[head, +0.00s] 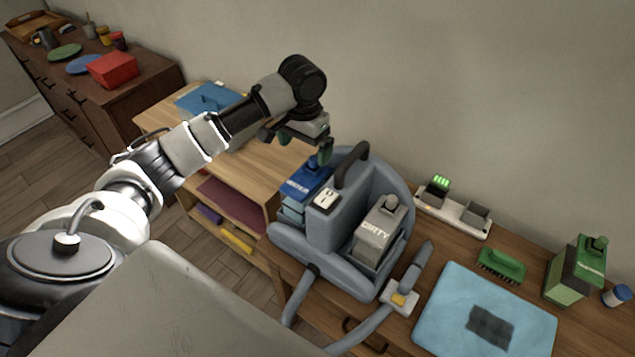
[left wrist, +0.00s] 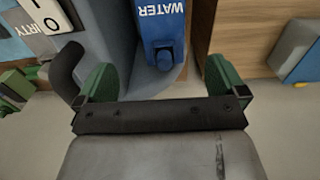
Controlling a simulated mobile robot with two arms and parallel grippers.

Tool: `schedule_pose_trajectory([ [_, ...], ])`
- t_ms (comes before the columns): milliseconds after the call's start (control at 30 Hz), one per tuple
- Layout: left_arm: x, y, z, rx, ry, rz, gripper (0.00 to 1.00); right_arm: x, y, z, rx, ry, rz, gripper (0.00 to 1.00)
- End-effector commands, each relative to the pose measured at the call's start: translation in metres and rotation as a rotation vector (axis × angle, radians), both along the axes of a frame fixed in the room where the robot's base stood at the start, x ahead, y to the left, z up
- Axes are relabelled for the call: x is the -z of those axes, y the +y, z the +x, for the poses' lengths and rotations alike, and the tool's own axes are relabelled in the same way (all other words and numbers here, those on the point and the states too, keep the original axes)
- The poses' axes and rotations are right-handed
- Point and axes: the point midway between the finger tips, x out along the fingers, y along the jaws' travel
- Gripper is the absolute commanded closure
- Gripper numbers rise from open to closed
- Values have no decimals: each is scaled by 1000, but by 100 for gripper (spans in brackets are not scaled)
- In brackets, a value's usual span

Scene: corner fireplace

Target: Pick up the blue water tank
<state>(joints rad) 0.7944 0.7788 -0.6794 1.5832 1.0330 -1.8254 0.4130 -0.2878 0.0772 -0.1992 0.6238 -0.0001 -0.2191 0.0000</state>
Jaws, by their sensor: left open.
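The blue water tank (head: 305,182) sits in the left side of the grey cleaning machine (head: 332,230) in the head view. In the left wrist view the tank (left wrist: 160,22) shows its WATER label upside down, ahead of the jaws. My left gripper (head: 314,142) is above and behind the tank, its green-padded fingers pointing down. In the left wrist view the gripper (left wrist: 161,80) is open, with the tank's narrower end between and beyond the fingertips. I see nothing held. Part of the tank is hidden by the machine's body. My right gripper is out of view.
The machine's black handle (head: 352,163) stands close right of the gripper. A grey DIRTY tank (head: 379,230) sits in its right side. A wooden shelf unit (head: 255,165) with a blue box (head: 208,100) stands to the left. The wall is close behind.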

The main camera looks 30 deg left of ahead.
Motion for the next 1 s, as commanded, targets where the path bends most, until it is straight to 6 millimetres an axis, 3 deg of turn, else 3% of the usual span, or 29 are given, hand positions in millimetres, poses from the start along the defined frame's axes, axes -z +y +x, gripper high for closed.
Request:
schedule_pose_trajectory([
  [300,41,0,-1,0,4,-1,0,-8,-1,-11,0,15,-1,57],
  [500,58,0,0,1,2,1,0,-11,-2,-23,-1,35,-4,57],
  [800,98,3,2,0,3,1,0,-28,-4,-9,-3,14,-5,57],
  [1000,109,3,2,1,-1,0,0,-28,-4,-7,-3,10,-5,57],
])
